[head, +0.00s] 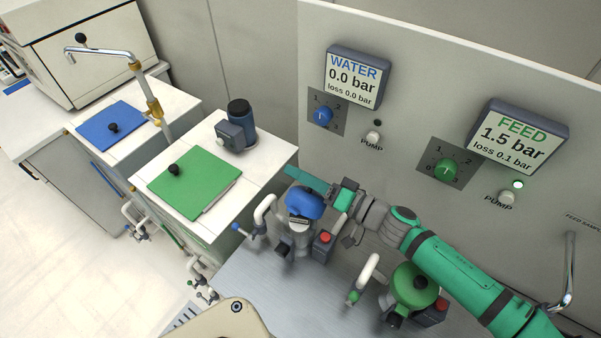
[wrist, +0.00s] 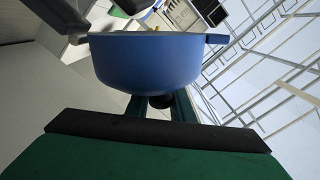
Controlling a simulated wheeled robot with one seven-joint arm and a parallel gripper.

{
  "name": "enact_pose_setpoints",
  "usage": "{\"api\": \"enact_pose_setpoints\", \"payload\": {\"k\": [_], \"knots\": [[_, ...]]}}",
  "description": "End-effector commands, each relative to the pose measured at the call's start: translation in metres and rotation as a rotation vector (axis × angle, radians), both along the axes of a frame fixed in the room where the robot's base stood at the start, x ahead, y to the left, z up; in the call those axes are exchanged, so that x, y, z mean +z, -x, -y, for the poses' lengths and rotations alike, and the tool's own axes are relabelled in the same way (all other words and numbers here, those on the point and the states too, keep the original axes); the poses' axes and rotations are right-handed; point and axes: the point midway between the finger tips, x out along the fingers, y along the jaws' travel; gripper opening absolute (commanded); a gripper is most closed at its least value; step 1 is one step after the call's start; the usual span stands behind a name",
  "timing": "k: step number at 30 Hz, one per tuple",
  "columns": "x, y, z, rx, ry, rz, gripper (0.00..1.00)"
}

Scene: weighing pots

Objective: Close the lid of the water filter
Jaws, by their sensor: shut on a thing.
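The water filter (head: 294,235) is the grey housing with the blue domed lid (head: 305,203), below the WATER panel. The lid looks tilted, raised above the housing, with a dark gap beneath its near side. In the wrist view the blue lid (wrist: 150,62) fills the upper middle, its rim upward in the picture. My gripper (head: 325,190) reaches the lid from the right. In the wrist view my gripper (wrist: 160,103) has its green fingers shut on the lid's black knob (wrist: 160,101). The knob is hidden in the head view.
A second filter with a green lid (head: 416,284) stands to the right, under my arm. The upright panel (head: 400,100) rises close behind. On the left are tanks with a green cover (head: 195,183) and a blue cover (head: 112,126). A white pipe (head: 264,208) stands just left of the water filter.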

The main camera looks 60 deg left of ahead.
Motion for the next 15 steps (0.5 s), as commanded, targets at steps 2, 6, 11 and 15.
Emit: {"api": "enact_pose_setpoints", "payload": {"k": [2,6,11,15], "knots": [[0.0005,0.0014,0.0001,0.003,-0.001,-0.003,0.00],[0.0004,0.0015,0.0002,0.003,-0.001,-0.003,0.38],[0.0003,0.0008,0.0003,0.001,-0.001,-0.002,0.39],[0.0001,0.0003,0.0007,0.001,0.000,-0.002,0.39]]}}
